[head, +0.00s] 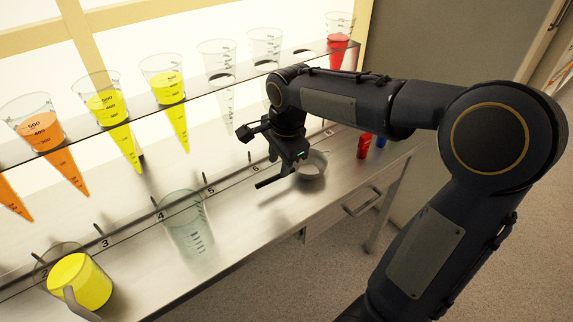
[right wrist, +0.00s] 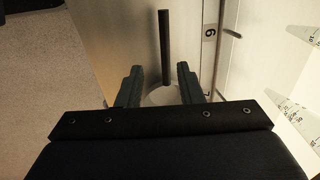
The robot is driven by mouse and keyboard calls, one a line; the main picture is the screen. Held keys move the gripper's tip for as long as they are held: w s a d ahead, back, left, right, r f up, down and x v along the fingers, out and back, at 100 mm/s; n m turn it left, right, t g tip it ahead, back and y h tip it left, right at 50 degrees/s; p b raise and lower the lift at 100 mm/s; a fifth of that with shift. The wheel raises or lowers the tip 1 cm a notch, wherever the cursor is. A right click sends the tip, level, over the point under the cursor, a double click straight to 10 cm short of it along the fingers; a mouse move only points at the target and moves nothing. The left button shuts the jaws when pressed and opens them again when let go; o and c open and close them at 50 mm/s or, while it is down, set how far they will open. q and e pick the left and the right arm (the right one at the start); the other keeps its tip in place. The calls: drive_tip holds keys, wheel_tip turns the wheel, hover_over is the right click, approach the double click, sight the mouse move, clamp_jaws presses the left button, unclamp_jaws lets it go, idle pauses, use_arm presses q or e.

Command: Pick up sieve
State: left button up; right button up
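The sieve (head: 314,168) is a small round grey bowl with a straight black handle, resting on the metal counter near its front edge. Its handle points left in the head view. My right gripper (head: 287,165) is over the sieve, and its fingers partly hide the bowl. In the right wrist view, the two fingers of my right gripper (right wrist: 160,82) are apart. The pale bowl (right wrist: 163,97) shows between and below them, and the black handle (right wrist: 164,47) extends ahead. The fingers do not appear closed on it. My left gripper is not in view.
A glass shelf (head: 140,110) above the counter holds several cones, some with orange, yellow or red liquid. An empty clear beaker (head: 187,225) and a jug of yellow liquid (head: 80,282) stand to the left. Small red (head: 364,146) and blue (head: 381,141) objects stand to the right.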

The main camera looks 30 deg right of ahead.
sight(276, 176)
drive_tip(key=f, duration=0.2)
drive_tip(key=w+f+b, duration=0.1)
drive_tip(key=f, duration=0.2)
drive_tip(key=w+f+b, duration=0.1)
drive_tip(key=f, duration=0.2)
drive_tip(key=shift+w+d, duration=0.1)
drive_tip(key=shift+w, duration=0.1)
drive_tip(key=shift+r, duration=0.1)
clamp_jaws()
